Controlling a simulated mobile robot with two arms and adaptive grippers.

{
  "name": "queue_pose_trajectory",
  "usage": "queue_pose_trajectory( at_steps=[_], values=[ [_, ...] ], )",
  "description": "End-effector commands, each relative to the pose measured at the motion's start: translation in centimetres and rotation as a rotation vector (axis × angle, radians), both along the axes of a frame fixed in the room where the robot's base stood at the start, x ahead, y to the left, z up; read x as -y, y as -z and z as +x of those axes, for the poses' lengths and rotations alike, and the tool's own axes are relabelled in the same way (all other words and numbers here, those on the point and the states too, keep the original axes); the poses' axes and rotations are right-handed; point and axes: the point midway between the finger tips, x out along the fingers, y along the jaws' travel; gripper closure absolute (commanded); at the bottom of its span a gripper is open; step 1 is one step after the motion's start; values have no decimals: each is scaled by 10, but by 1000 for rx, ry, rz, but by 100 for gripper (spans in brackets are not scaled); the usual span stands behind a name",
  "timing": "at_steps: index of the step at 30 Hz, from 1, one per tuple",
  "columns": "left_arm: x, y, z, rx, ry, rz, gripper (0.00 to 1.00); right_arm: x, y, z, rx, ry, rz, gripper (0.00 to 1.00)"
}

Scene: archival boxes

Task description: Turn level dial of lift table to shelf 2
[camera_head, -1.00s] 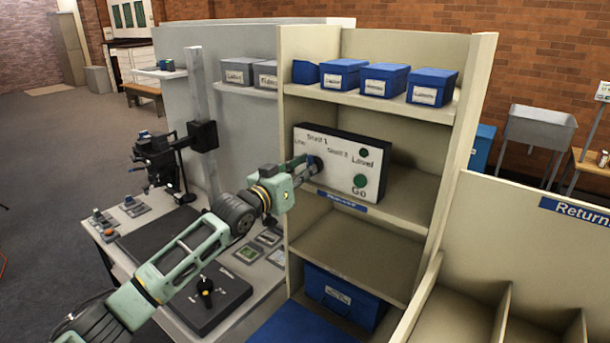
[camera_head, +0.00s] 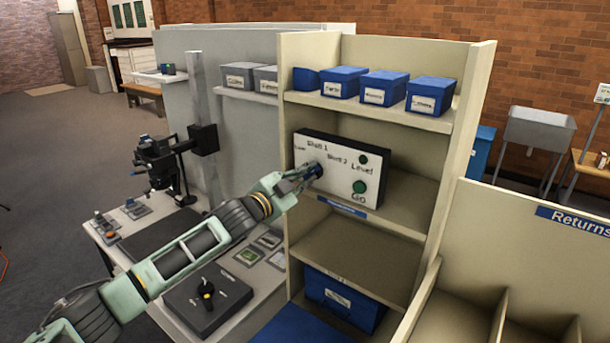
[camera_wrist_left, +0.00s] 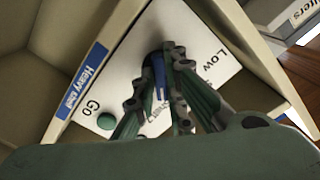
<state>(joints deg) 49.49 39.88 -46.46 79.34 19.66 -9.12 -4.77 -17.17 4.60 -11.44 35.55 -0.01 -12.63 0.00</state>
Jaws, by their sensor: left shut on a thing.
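The control panel (camera_head: 341,172) is a white box with a dark edge on the middle shelf of the cream rack. It carries the labels Shelf 1, Shelf 2, Level and Go, with a green Go button (camera_head: 359,187) and another green button (camera_head: 363,159). My left gripper (camera_head: 312,172) is at the panel's left part, shut on the dial, which the fingers mostly cover. In the left wrist view the dial (camera_wrist_left: 159,75) shows as a blue part between the fingers; the panel looks tilted there. My right gripper is not in view.
Blue boxes (camera_head: 383,88) stand on the rack's top shelf, and a blue box (camera_head: 340,298) sits low. A Returns bin (camera_head: 530,230) stands at the right.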

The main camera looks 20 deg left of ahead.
Motion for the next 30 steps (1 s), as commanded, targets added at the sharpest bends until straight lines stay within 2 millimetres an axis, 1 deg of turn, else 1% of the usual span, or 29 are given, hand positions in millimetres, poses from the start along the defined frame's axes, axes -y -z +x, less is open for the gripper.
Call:
queue_pose_trajectory(
  at_steps=[3,9,26,27,30],
  values=[
    [0,1,0,17,-1,59,100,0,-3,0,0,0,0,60],
    [0,1,0,40,0,118,100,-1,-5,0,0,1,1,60],
    [0,2,0,49,0,143,100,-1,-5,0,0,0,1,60],
    [0,2,0,48,1,143,86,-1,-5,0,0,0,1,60],
    [0,2,0,49,0,142,77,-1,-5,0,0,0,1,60]
  ],
)
